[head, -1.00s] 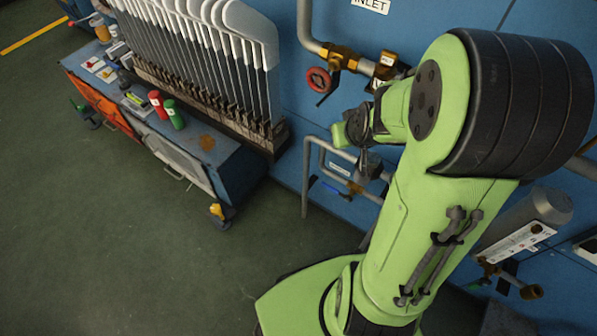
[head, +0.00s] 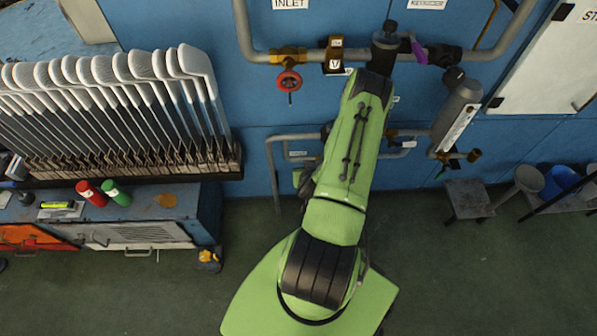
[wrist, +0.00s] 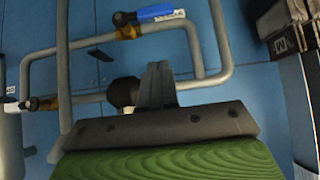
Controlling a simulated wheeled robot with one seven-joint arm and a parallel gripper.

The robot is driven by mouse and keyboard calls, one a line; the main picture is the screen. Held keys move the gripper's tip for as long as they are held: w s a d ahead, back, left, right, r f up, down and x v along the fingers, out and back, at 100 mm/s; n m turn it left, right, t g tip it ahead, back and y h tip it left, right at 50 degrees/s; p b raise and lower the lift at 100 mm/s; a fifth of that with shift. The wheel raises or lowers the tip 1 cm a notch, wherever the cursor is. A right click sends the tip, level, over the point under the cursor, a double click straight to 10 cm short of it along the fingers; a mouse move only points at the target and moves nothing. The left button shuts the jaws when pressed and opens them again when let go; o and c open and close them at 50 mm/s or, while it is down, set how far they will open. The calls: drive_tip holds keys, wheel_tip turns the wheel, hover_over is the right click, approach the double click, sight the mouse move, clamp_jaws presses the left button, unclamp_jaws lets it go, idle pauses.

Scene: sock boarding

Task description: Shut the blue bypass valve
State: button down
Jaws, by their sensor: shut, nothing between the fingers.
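The blue valve handle (wrist: 160,12) shows at the top of the wrist view, on a brass valve body (wrist: 128,31) in a grey pipe. The handle lies roughly along the pipe. My gripper (wrist: 157,72) is shut and empty, below the valve in that picture and apart from the handle. In the head view my green arm covers the blue handle, and I cannot make out the fingertips there. The grey pipe loop (head: 272,165) shows beside the arm, low on the blue wall.
A red handwheel valve (head: 289,80) sits on the upper pipe, with a purple handle (head: 418,50) to its right. A grey cylinder (head: 458,105) and a stool (head: 468,200) stand right of the arm. A bench (head: 208,215) with sock boards is at left. A second brass fitting (wrist: 56,103) is on the lower pipe.

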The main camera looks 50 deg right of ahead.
drive_tip(key=s+a+f+x, duration=0.1)
drive_tip(key=f+x, duration=0.1)
drive_tip(key=x, duration=1.1)
drive_tip(key=shift+s+a+b, duration=0.15)
drive_tip(key=shift+a+b, duration=0.1)
drive_tip(key=shift+b, duration=0.15)
drive_tip(key=shift+s, duration=0.1)
drive_tip(key=shift+a+f, duration=0.1)
